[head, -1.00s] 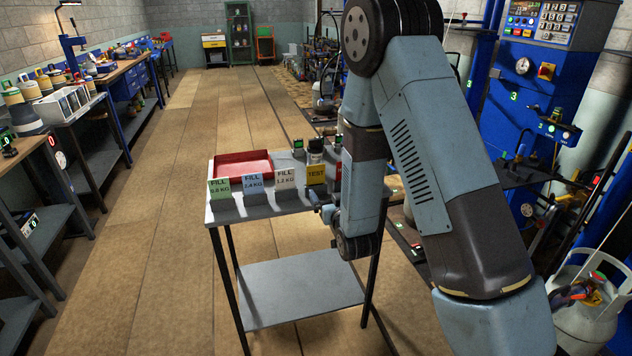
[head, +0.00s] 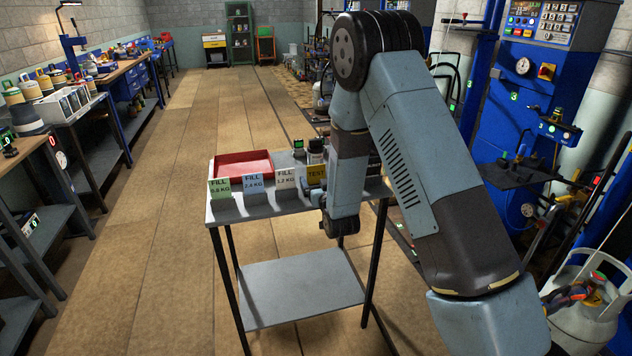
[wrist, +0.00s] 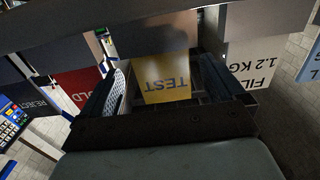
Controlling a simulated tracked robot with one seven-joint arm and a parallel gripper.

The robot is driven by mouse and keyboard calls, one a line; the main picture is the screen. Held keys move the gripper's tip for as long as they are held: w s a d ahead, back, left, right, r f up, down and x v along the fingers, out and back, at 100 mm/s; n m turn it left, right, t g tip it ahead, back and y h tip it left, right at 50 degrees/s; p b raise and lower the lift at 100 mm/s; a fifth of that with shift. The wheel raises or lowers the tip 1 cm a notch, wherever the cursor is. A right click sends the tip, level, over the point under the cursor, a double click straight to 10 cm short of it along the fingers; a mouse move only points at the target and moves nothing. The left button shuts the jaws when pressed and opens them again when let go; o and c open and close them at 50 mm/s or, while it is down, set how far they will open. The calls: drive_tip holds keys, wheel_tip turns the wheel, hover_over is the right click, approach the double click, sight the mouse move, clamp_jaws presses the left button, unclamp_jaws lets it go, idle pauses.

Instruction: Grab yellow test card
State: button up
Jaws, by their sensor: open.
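The yellow TEST card (head: 316,174) stands upright in the row of cards on the small grey cart, at the right of the white FILL card. In the head view my arm covers part of its right side. In the wrist view the yellow card (wrist: 166,84) appears upside down, between the two fingers of my gripper (wrist: 165,78). The gripper is open, with a finger on each side of the card. I cannot tell whether either finger touches it. In the head view my arm mostly hides the gripper.
The cart (head: 300,290) also carries a green FILL card (head: 220,187), a blue FILL card (head: 253,183), a white FILL card (head: 285,179) and a red tray (head: 242,164). In the wrist view a red card (wrist: 82,88) and the white card (wrist: 250,62) flank the gripper closely.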

sight(316, 178)
drive_tip(key=shift+x, duration=2.1)
drive_tip(key=shift+a, duration=0.15)
drive_tip(key=shift+s, duration=0.1)
drive_tip(key=c, duration=1)
